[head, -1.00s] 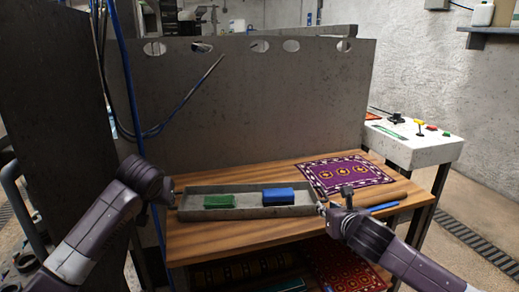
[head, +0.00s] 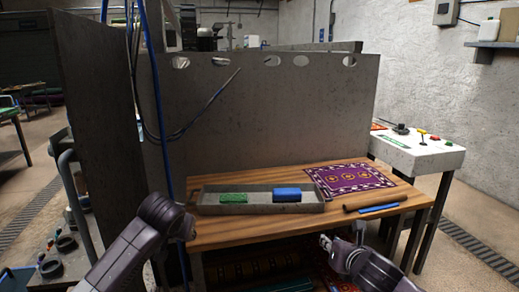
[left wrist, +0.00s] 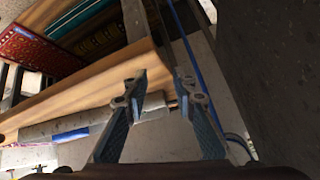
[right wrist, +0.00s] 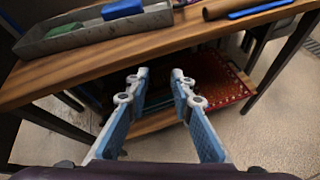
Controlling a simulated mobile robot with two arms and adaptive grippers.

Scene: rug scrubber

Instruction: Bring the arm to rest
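My left arm enters the head view from the left, and its gripper end is beside the table's left edge, the fingers hidden there. In the left wrist view my left gripper (left wrist: 161,78) is open and empty, its fingers apart. My right gripper (head: 326,240) is in front of the table's front edge in the head view. In the right wrist view it (right wrist: 160,74) is open and empty, below the tabletop level in the picture. Neither gripper touches the grey tray (head: 260,209), which rests on the wooden table (head: 225,233).
The tray holds a green brush or block (head: 233,198) and a blue one (head: 287,194). A purple patterned rug (head: 350,180), a brown roll (head: 375,200) and a blue rod (head: 379,208) lie to the right. A grey panel (head: 260,120) stands behind. A control desk (head: 425,155) is at right.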

